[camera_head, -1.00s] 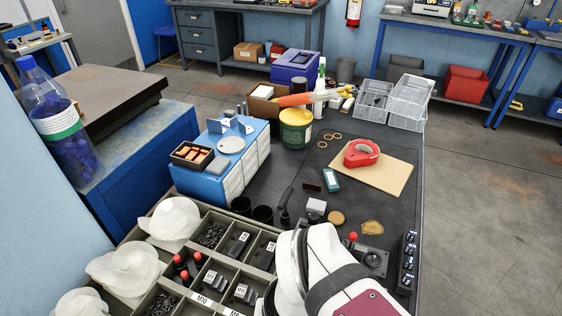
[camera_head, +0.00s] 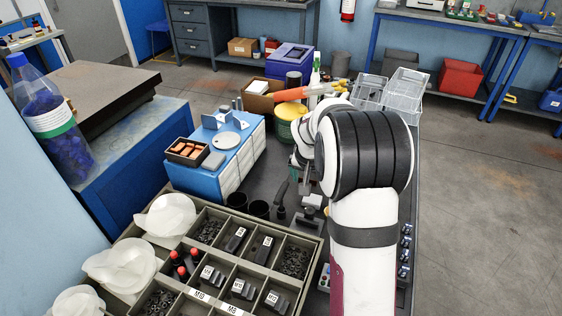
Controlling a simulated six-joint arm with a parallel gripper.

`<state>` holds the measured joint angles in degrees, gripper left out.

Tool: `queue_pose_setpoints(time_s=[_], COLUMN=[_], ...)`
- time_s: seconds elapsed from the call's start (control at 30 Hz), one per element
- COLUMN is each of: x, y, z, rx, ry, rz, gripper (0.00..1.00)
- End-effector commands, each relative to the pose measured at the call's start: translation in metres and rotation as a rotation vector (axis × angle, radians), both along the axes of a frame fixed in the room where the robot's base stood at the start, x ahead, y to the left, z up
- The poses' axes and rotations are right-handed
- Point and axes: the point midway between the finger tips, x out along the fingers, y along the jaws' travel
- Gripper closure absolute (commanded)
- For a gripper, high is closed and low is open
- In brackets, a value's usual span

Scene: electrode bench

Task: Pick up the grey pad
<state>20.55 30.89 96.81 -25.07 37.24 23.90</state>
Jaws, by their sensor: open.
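A flat grey pad (camera_head: 213,161) lies on the blue drawer unit (camera_head: 207,183), beside a black tray of copper-coloured pieces and a round grey disc. A small grey block (camera_head: 311,201) is on the dark bench below my gripper and is partly hidden. My gripper (camera_head: 306,186) is small in view, behind my white arm. It is open and points down over the bench near this block. I cannot tell whether it touches the block.
A divided parts bin (camera_head: 322,239) fills the front. Black cups (camera_head: 259,209) stand behind it. A green tub (camera_head: 287,112), an orange-handled tool and wire baskets (camera_head: 405,95) are at the back. My arm hides most of the bench's right side.

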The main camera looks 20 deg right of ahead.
Motion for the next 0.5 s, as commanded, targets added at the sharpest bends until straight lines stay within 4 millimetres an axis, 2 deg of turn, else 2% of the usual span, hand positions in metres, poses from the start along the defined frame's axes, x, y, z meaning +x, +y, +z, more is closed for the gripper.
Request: queue_pose_setpoints(time_s=[0.3,0.5], x=[0.022,0.030], y=[-0.020,-0.026], z=[-0.075,-0.096], rx=[0.002,0.001], ry=[0.004,0.001], rz=[0.001,0.000], gripper=[0.00,0.00])
